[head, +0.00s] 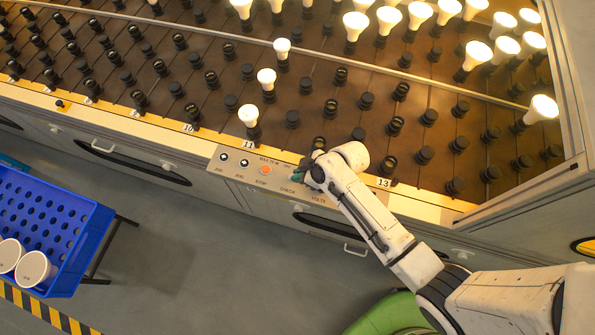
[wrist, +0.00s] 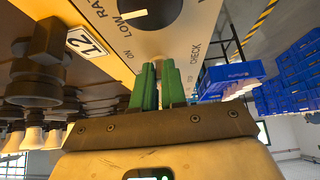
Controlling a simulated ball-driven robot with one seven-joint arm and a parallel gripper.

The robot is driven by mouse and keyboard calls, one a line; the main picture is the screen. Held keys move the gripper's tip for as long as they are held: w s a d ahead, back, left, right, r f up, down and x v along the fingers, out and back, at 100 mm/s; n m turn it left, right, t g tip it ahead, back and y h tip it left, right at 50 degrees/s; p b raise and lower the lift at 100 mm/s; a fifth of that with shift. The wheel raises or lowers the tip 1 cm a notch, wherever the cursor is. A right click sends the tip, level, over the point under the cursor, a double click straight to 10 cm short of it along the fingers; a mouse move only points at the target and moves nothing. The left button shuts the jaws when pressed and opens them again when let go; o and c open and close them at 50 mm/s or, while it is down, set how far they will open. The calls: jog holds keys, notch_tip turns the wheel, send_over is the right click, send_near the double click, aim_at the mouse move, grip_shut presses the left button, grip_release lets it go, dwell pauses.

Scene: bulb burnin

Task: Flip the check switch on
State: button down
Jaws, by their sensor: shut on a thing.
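The control panel (head: 240,175) sits on the front edge of the bench, with printed labels including CHECK. My gripper (head: 305,174) reaches down to the panel's right part, near the CHECK label. In the wrist view my gripper (wrist: 160,68) has its green fingers close together, tips at the panel between the ON and CHECK lettering. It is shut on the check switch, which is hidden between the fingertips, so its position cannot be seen. A dark round dial (wrist: 143,12) with a white pointer is just beyond the fingertips.
The bench holds rows of dark sockets, several with lit bulbs (head: 355,22). An orange stop button (head: 265,170) is left of my gripper. The grey floor between is clear.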

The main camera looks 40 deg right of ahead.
jog(key=shift+s+d+f+t, duration=0.1)
jog(key=shift+t, duration=0.2)
dwell(0.4)
jog(key=c, duration=1.2)
grip_release()
jog(key=v, duration=0.7)
jog(key=b+v, duration=0.1)
jog(key=v, duration=0.2)
jog(key=shift+s+d+r, duration=0.2)
jog(key=shift+d, duration=0.15)
